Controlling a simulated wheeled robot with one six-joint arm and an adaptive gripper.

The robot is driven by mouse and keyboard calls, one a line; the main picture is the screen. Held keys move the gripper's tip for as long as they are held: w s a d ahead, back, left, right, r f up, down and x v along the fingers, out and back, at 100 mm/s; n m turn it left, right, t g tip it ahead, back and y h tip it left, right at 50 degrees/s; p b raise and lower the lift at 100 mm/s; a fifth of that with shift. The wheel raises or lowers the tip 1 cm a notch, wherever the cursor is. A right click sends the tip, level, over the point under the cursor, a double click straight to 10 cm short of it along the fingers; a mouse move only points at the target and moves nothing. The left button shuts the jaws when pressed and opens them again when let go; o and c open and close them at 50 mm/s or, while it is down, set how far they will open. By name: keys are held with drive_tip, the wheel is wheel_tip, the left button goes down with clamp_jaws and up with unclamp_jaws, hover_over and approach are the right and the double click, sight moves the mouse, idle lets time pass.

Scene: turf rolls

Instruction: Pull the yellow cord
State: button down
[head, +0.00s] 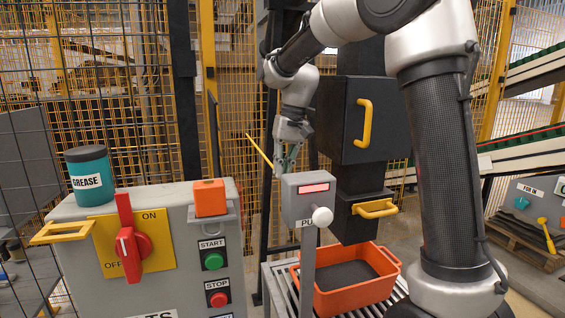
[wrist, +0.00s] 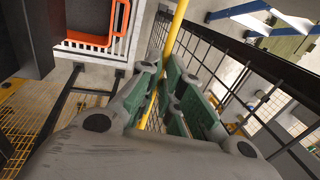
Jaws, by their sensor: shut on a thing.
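The yellow cord (head: 259,151) shows in the head view as a thin slanted line running to my gripper (head: 286,158), in front of the yellow mesh fence. In the wrist view the yellow cord (wrist: 176,34) comes down from the top edge and passes between the green-padded fingers of my gripper (wrist: 163,75). The fingers are shut on the cord. The grey box on a post partly hides the area below my gripper in the head view, and the cord's lower end cannot be made out there.
A grey box with a red display (head: 309,200) and white knob stands below my gripper. A grey control cabinet (head: 195,250) with a red switch is at left. A black cabinet (head: 365,110) with a yellow handle is at right. An orange crate (head: 345,298) sits on rollers below.

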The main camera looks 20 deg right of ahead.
drive_tip(key=c, duration=1.6)
unclamp_jaws()
drive_tip(key=shift+o, duration=0.2)
wheel_tip(320, 180, up, 12)
drive_tip(key=d, duration=0.2)
drive_tip(key=shift+d, duration=0.2)
drive_tip(key=shift+s+f, duration=0.1)
drive_tip(key=shift+f, duration=0.05)
